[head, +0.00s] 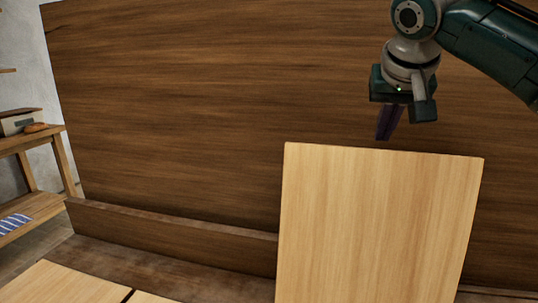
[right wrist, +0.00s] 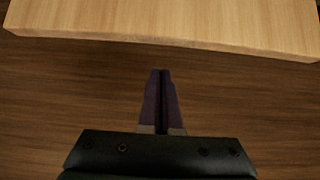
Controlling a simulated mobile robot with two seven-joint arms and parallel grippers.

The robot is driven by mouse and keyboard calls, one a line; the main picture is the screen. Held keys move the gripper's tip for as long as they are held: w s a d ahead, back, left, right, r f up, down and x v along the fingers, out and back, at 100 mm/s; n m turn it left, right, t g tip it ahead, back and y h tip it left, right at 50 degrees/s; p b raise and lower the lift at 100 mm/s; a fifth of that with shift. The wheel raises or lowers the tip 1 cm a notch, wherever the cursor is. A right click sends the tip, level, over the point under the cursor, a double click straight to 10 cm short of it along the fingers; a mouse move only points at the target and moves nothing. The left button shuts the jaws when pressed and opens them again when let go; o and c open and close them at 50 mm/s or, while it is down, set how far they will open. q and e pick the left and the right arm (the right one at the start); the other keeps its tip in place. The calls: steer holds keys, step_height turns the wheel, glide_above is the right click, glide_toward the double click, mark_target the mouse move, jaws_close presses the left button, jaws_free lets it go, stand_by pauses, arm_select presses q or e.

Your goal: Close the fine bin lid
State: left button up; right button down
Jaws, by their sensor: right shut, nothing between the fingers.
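A pale wooden lid (head: 378,225) stands raised, nearly upright, in front of a dark wooden back panel in the head view. In the right wrist view the lid's edge (right wrist: 165,38) runs across the top, just beyond my fingertips. My right gripper (head: 384,136) is above and behind the lid's top edge, pointing down. Its dark purple fingers are together and empty in the right wrist view (right wrist: 162,73). I see a small gap between the fingertips and the lid in the wrist view. The lid's lower end is out of frame. My left gripper is not in view.
The tall dark wooden panel (head: 170,100) fills the back. A low dark board (head: 170,228) runs along its foot. Other pale panels (head: 65,285) lie flat at the lower left. A wooden shelf unit (head: 35,142) with a box (head: 17,122) stands at the far left.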

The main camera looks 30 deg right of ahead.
mark_target(379, 157)
steer(key=shift+w+f+p, duration=0.15)
steer(key=shift+f+p, duration=0.9)
steer(key=shift+f, duration=1.75)
